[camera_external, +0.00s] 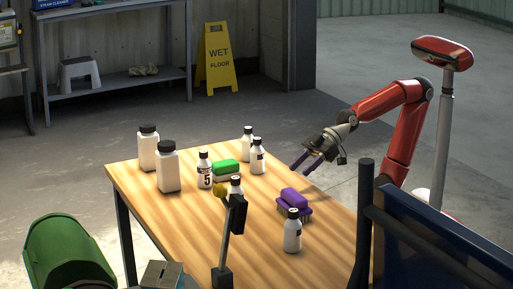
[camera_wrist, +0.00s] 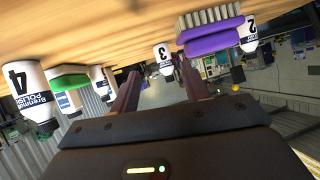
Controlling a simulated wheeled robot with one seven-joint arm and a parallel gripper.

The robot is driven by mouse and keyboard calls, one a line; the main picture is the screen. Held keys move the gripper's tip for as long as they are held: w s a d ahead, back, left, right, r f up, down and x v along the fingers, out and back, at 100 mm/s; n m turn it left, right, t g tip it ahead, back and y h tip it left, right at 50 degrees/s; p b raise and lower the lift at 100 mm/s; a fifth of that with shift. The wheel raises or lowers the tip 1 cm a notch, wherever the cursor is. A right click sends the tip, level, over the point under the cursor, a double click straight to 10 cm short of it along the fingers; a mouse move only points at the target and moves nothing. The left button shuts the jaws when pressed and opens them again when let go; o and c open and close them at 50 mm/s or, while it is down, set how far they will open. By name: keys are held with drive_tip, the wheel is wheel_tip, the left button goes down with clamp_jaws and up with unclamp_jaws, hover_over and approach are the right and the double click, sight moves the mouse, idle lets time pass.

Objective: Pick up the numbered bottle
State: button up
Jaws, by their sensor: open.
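Several small white bottles with dark caps stand on the table. One in the external view is marked 5 (camera_external: 205,173). Two more, a back bottle (camera_external: 247,144) and one in front of it (camera_external: 258,158), have no readable number there. A front bottle (camera_external: 292,235) stands by the purple brush. Another is partly hidden behind a dark post. The wrist view, upside down, shows bottles marked 4 (camera_wrist: 31,88), 3 (camera_wrist: 163,57) and 2 (camera_wrist: 249,36). My gripper (camera_external: 299,166) is open and empty above the table's right side; its purple fingers also show in the wrist view (camera_wrist: 160,85).
A purple brush (camera_external: 293,199) and a green brush (camera_external: 226,167) lie among the bottles. Two larger white bottles, one behind (camera_external: 148,152) and one in front (camera_external: 168,172), stand at the left. The dark post (camera_external: 231,235) rises at the table's front. Bare wood (camera_external: 265,185) lies between.

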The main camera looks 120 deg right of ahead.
drive_tip(key=shift+o, duration=0.4)
drive_tip(key=s+d+f+g+h, duration=0.1)
drive_tip(key=s+d+f+g, duration=0.2)
drive_tip(key=s, duration=0.5)
drive_tip(key=s+d+f+m+g+h, duration=0.1)
drive_tip(key=s+d+f+g, duration=0.1)
drive_tip(key=s+f, duration=0.4)
drive_tip(key=shift+s+d+f+g+p, duration=0.2)
drive_tip(key=shift+s+d+g+p, duration=0.25)
drive_tip(key=shift+s+g, duration=0.6)
drive_tip(key=shift+s+t, duration=0.2)
drive_tip(key=shift+t, duration=0.05)
drive_tip(key=shift+a+r, duration=0.1)
